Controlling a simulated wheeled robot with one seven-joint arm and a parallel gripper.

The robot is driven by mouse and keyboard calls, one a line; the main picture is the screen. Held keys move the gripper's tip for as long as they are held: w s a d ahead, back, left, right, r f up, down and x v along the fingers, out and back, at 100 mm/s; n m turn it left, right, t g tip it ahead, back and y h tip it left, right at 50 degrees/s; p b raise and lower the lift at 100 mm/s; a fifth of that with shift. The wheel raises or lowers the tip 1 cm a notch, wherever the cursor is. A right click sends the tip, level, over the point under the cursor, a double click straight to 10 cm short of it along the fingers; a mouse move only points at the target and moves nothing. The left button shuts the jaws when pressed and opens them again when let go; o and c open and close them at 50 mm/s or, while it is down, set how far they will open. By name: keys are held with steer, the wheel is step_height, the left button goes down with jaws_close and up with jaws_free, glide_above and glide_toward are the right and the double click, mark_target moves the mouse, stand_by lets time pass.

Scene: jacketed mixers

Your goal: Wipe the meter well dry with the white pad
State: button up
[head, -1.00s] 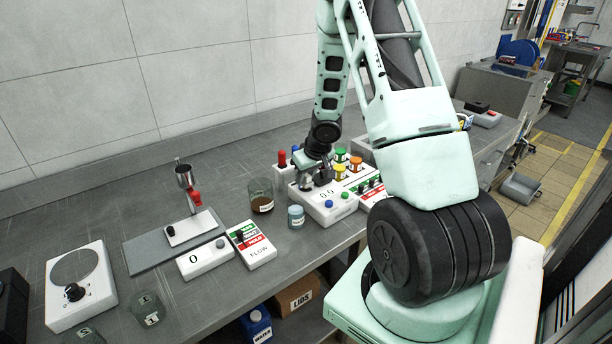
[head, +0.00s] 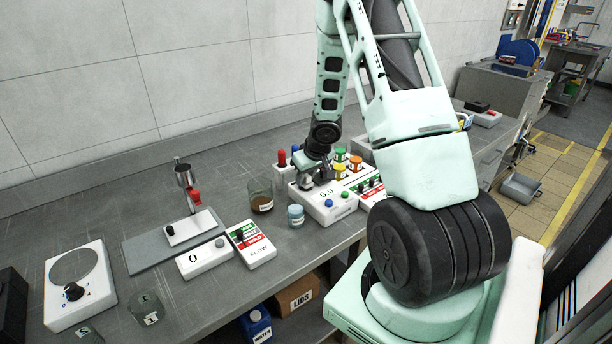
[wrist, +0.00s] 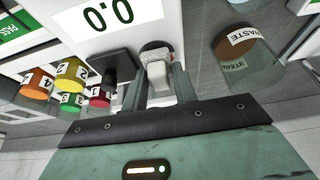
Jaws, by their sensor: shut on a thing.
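The white meter (head: 327,213) stands on the bench and its display reads 0.0; it also fills the top middle of the wrist view (wrist: 165,20). My gripper (wrist: 158,82) points down over the meter and is shut on the white pad (wrist: 157,73). The pad is a small pale block between the two fingers. Its far end is at a round, dark reddish well (wrist: 153,48) in the meter's top, partly hidden by the pad. I cannot tell how deep the pad sits. In the head view my gripper (head: 307,184) largely hides the pad and well.
A WASTE jar (wrist: 238,48) with brown contents stands close beside the meter. A black plate with a knob (wrist: 108,72) is on the other side. Numbered colour-capped jars (wrist: 70,72) stand beyond it. A small blue jar (head: 296,216) stands by the meter's front. Bench is clear at back left.

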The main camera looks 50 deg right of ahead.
steer(key=shift+f, duration=0.4)
stand_by(0.3)
steer(key=shift+s+a+r+b, duration=0.15)
steer(key=shift+s+b, duration=0.2)
steer(key=shift+s, duration=0.15)
steer(key=shift+w+p, duration=0.55)
steer(key=shift+p, duration=0.05)
steer(key=shift+w+d+p, duration=0.25)
steer(key=shift+w+p, duration=0.05)
steer(key=shift+w, duration=0.2)
steer(key=shift+s+a+b, duration=0.25)
steer(key=shift+s+b, duration=0.35)
steer(key=shift+s, duration=0.5)
steer(key=shift+w, duration=0.1)
